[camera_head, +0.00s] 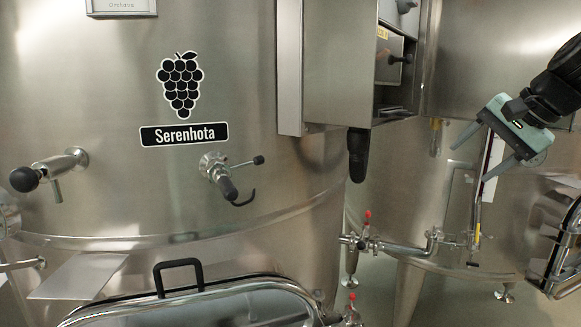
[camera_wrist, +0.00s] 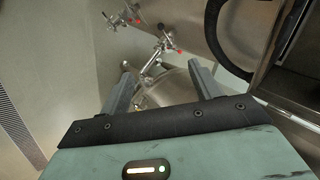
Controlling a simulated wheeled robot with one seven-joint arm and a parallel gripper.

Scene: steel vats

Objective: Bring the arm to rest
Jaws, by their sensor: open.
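My gripper (camera_head: 474,157) is at the right of the head view, in front of a steel vat. Its two light green-grey fingers are spread apart and point down and to the left. In the wrist view the two fingers of my gripper (camera_wrist: 161,82) stand apart. Nothing is held between them. My black wrist comes in from the right edge of the head view.
A large steel vat (camera_head: 90,120) labelled Serenhota fills the left, with valve handles (camera_head: 228,188) sticking out. A steel box (camera_head: 330,70) hangs at the centre top. Pipes with red-handled valves (camera_head: 367,218) run low between the vats. A hatch (camera_head: 210,308) is at the bottom.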

